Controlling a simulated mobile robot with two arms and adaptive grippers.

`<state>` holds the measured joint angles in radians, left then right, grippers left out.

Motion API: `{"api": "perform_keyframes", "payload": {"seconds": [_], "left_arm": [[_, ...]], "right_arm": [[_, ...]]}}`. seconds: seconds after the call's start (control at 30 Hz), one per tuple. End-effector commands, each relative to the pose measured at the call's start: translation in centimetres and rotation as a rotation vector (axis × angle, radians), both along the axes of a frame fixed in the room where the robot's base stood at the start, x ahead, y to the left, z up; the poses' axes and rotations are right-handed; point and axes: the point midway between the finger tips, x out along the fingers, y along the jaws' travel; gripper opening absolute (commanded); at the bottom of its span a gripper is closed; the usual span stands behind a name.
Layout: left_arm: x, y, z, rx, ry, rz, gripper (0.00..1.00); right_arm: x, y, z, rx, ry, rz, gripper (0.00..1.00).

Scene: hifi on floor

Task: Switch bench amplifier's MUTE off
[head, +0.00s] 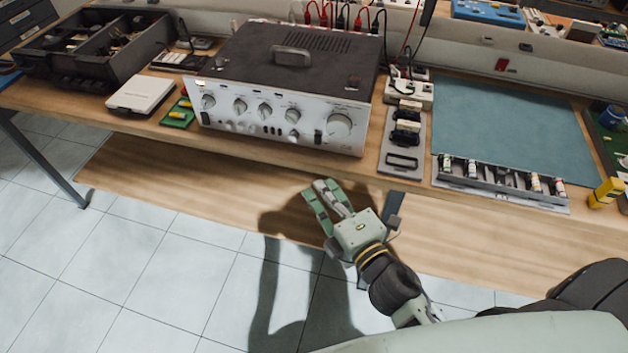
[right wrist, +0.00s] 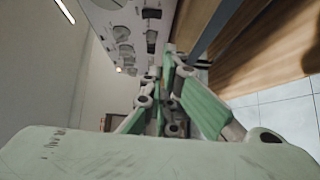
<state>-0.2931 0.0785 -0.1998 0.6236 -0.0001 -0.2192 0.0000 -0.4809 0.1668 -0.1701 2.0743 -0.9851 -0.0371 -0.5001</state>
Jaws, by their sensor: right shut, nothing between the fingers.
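The bench amplifier (head: 290,85) stands on the wooden bench, a black-topped box with a silver front carrying several round knobs, a large knob at right and small switches. Which switch is MUTE cannot be read. My right gripper (head: 326,190) is in front of and below the amplifier's front panel, near the bench's front edge, apart from the panel. Its green fingers are shut and empty. In the right wrist view the fingers (right wrist: 172,85) point away from the camera, with the silver panel (right wrist: 130,30) at upper left. My left gripper is not in view.
A black parts bin (head: 95,50) and a white box (head: 141,95) stand left of the amplifier. Red and black cables rise behind the amplifier.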

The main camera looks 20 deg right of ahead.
Motion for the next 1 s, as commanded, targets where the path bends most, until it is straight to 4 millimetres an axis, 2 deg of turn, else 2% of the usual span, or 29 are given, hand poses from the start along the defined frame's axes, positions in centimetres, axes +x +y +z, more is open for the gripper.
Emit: {"api": "perform_keyframes", "payload": {"seconds": [0.1, 0.3, 0.53, 0.9, 1.0], "left_arm": [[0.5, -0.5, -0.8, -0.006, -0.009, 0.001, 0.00], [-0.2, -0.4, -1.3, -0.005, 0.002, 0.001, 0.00], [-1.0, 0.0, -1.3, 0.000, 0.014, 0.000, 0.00], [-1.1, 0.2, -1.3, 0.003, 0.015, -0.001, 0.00], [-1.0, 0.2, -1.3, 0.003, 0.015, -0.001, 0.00]], "right_arm": [[-1.8, -0.4, -0.5, 0.000, 0.002, -0.001, 0.00], [-3.4, -0.7, -0.4, -0.001, 0.000, -0.001, 0.00], [-3.6, -0.8, -0.3, -0.001, 0.000, -0.001, 0.00], [-3.6, -0.7, -0.3, -0.001, 0.000, 0.000, 0.00], [-3.5, -0.8, -1.1, 0.011, 0.017, -0.003, 0.00]]}}
